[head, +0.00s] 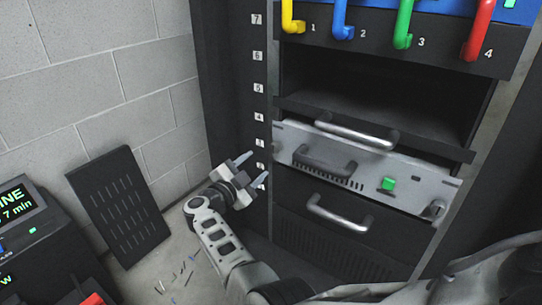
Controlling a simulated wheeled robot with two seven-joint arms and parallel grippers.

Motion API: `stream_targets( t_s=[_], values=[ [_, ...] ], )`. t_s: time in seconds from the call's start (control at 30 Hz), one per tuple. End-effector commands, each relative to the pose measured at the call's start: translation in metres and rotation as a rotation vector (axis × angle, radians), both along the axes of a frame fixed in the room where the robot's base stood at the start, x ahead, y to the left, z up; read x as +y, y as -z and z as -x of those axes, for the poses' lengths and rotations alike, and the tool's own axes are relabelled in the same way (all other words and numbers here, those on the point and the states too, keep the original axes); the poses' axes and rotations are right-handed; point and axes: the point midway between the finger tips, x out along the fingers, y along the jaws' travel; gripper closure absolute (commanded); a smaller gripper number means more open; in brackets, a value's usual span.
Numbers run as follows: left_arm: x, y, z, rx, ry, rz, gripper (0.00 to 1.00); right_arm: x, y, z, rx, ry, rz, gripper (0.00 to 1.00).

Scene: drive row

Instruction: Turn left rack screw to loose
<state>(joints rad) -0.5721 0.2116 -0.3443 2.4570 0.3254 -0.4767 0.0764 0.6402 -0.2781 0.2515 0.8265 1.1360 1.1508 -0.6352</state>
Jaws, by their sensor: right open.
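The silver rack unit (365,170) sits in the dark rack, with a black handle and a green square on its front. The left rack screw (278,146) shows as a small dark spot at the unit's left end; its turn position is too small to tell. A larger round right screw (437,208) is at the unit's right end. My left gripper is not in view.
Yellow, blue, green and red handles numbered 1 to 4 (400,40) stick out above an empty bay (375,100). A drawer with a silver handle (338,213) is below the unit. A black slotted panel (118,207) leans on the wall. Small loose pieces lie on the floor.

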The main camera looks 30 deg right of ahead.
Motion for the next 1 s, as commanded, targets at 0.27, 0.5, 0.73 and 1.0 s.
stream_targets(
  t_s=[0.27, 0.5, 0.73, 1.0],
  values=[
    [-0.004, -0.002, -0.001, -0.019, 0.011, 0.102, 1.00, -0.055, 0.003, -0.025, -0.002, 0.001, 0.003, 0.49],
    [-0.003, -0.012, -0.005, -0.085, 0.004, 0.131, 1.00, -0.080, 0.001, -0.037, 0.000, -0.001, 0.002, 0.49],
    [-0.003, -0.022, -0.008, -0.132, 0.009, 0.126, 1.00, -0.085, 0.000, -0.040, 0.001, -0.001, 0.001, 0.49],
    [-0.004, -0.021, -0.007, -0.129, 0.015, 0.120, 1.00, -0.085, 0.000, -0.039, 0.000, -0.001, 0.001, 0.83]
  ],
)
